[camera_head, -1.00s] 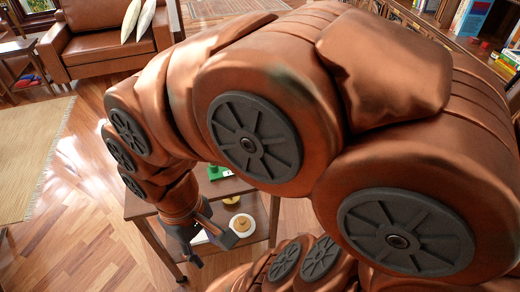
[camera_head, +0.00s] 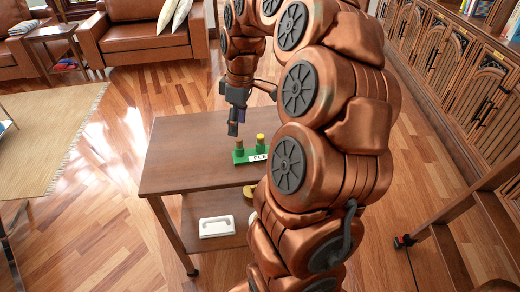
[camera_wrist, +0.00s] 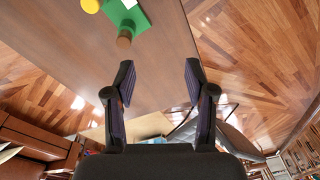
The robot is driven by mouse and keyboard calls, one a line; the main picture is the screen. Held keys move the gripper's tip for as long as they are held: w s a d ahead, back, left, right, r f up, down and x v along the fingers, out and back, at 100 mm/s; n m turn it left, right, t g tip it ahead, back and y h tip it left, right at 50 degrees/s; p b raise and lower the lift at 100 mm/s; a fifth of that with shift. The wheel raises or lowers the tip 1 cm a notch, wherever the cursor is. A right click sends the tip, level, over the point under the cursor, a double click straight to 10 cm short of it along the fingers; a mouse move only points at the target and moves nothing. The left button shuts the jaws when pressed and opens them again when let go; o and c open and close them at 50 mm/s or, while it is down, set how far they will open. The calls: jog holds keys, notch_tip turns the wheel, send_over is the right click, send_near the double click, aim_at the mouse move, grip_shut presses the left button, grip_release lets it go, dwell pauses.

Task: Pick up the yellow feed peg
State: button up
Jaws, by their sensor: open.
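The yellow feed peg (camera_head: 261,139) stands upright on a green holder (camera_head: 244,157) on the top of a wooden cart. A browner peg (camera_head: 239,146) stands beside it on the same holder. In the wrist view, the yellow peg (camera_wrist: 91,5) is cut by the top edge, left of the green holder (camera_wrist: 127,15), and the brown peg (camera_wrist: 124,39) is nearer to my fingers. My gripper (camera_head: 236,121) hangs above the cart top, behind and left of the pegs. In the wrist view, my gripper (camera_wrist: 160,75) has its fingers apart with nothing between them.
The cart top (camera_head: 185,165) is bare left of the holder. On its lower shelf are a white handled item (camera_head: 216,227) and a yellowish piece (camera_head: 249,191), partly hidden by my arm. A wooden ladder (camera_head: 450,258) stands at the right, and cabinets (camera_head: 470,100) line the wall.

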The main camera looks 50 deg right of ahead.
jog(key=b, duration=0.2)
send_over(260, 136)
jog(key=f, duration=0.4)
jog(key=shift+s+d+f, duration=0.2)
jog(key=shift+s+d, duration=0.15)
jog(key=shift+w+a+f+p, duration=0.1)
jog(key=shift+f+p, duration=0.05)
jog(key=shift+f, duration=1.1)
jog(key=shift+w+a+f+p, duration=0.1)
jog(key=shift+w+f+p, duration=0.05)
jog(key=shift+f, duration=1.05)
jog(key=shift+w+a+f+p, duration=0.1)
jog(key=shift+f+p, duration=0.05)
jog(key=shift+f, duration=1.1)
jog(key=shift+c, duration=0.2)
jog(key=c, duration=0.8)
